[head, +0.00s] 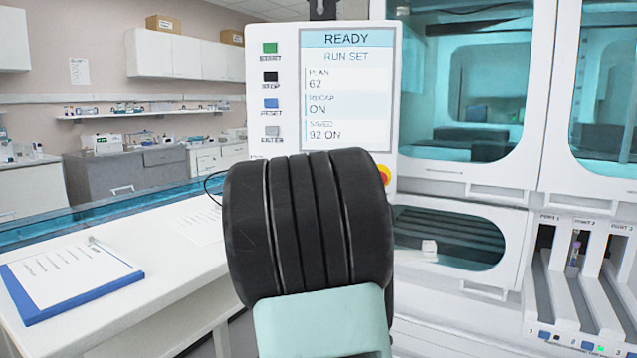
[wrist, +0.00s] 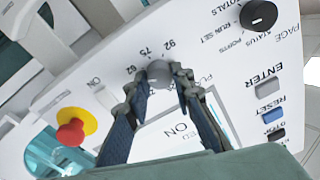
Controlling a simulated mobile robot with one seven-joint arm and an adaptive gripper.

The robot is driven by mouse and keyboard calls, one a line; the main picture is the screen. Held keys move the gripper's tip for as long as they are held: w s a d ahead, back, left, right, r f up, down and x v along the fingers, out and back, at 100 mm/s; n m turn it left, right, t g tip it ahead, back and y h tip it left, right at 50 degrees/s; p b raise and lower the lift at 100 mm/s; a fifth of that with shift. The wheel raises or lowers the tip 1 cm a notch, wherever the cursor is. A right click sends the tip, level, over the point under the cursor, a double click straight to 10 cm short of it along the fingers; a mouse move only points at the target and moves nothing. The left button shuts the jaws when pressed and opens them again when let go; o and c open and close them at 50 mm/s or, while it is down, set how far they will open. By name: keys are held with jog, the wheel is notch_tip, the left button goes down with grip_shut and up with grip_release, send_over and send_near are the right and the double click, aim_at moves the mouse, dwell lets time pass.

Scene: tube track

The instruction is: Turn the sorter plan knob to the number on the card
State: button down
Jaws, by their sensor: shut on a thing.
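The grey plan knob (wrist: 158,69) is on the white panel (wrist: 75,80) in the wrist view, with 62, 75 and 92 printed around it. My gripper (wrist: 160,80) is shut on this knob, one finger on each side. I cannot tell which number the knob points at. In the head view my arm hides the knob and the gripper. The screen (head: 346,95) there reads READY, RUN SET, PLAN 62, RECAP ON and SAVED 92 ON. I cannot make out a card with a readable number.
A black knob (wrist: 258,15) for page is at the upper right. A red stop button (wrist: 72,132) on a yellow base is at the lower left. Coloured buttons (head: 271,75) line the screen's left side. A blue clipboard (head: 78,305) lies on the white bench.

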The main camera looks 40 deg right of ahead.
jog(key=shift+n+y+p, duration=0.4)
jog(key=shift+n, duration=3.35)
jog(key=shift+n+y+p, duration=0.4)
jog(key=shift+n, duration=3.35)
jog(key=c, duration=1.7)
grip_release()
jog(key=shift+o, duration=0.2)
jog(key=v, duration=0.7)
jog(key=shift+s+a, duration=0.15)
jog(key=shift+s, duration=0.05)
